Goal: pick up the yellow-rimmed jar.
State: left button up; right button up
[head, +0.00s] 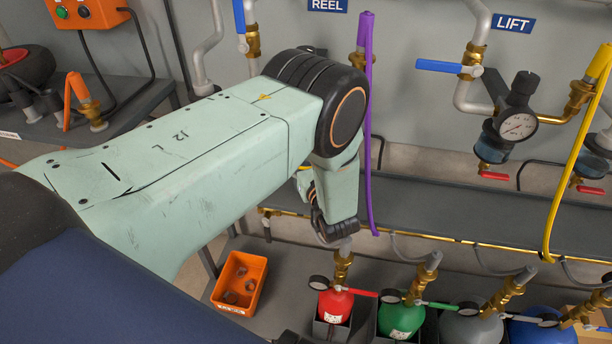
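I cannot make out a yellow-rimmed jar in the head view. My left arm comes in from the left and bends down at a black elbow joint, covering much of the middle. Its far end (334,226) is dark and foreshortened, above the lower shelf near the red bottle. The fingers cannot be made out, so I cannot tell whether the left gripper is open or holds anything. My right gripper is not in view.
An orange bin (240,284) with small pieces stands on the lower shelf. Beside it are a red bottle (335,306), a green bottle (401,318) and a grey bottle (470,328). A purple hose (368,120), gauge (517,127) and yellow hose (570,150) hang along the wall.

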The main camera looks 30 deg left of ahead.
pick_arm(q)
jog(key=shift+c, duration=0.5)
jog(key=c, duration=1.1)
jog(key=shift+c, duration=0.9)
jog(key=shift+c, duration=0.8)
